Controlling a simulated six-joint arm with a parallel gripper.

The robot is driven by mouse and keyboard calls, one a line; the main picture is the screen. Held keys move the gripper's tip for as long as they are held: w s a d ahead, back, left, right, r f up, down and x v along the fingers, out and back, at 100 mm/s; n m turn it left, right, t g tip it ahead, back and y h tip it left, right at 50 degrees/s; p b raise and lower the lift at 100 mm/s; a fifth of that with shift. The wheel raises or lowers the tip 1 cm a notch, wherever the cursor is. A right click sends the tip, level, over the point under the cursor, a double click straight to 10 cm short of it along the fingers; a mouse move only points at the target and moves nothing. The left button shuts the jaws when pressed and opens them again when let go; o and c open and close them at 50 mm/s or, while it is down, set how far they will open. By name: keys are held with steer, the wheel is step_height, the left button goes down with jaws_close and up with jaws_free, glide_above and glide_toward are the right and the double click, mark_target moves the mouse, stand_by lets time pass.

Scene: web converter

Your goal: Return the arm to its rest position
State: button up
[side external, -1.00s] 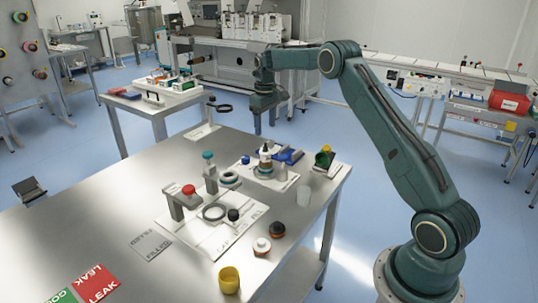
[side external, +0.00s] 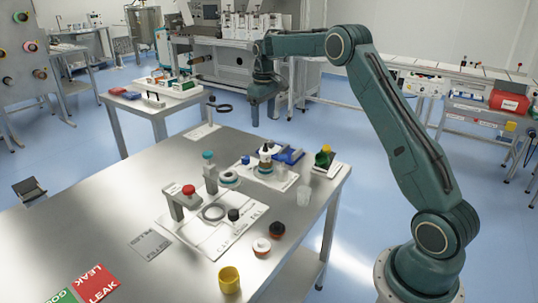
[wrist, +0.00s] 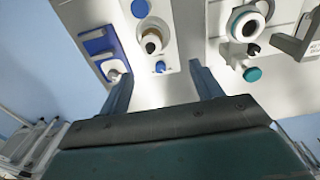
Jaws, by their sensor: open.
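My gripper (side external: 264,112) hangs in the air past the far edge of the steel table (side external: 110,205), pointing down, at the end of my raised arm. In the wrist view my gripper (wrist: 160,70) has its two fingers spread wide apart with nothing between them. Beyond the fingers lie the table-top fixtures, including a blue tray (wrist: 97,42) and a white plate with a ringed part (wrist: 150,40). The gripper touches none of these.
A side table (side external: 150,100) stands behind left. Converter machinery (side external: 235,55) is at the back.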

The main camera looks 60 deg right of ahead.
steer(key=s+a+r+t, duration=0.3)
steer(key=s+a+r, duration=1.1)
steer(key=s+a, duration=0.2)
steer(key=s+a+f+t, duration=0.1)
steer(key=s+a+f, duration=0.1)
steer(key=s, duration=0.8)
steer(key=s+a+f+t, duration=0.1)
steer(key=s+a, duration=0.4)
steer(key=s, duration=0.5)
steer(key=shift+s+a+f, duration=0.15)
steer(key=shift+a+f, duration=0.15)
steer(key=shift+f, duration=0.55)
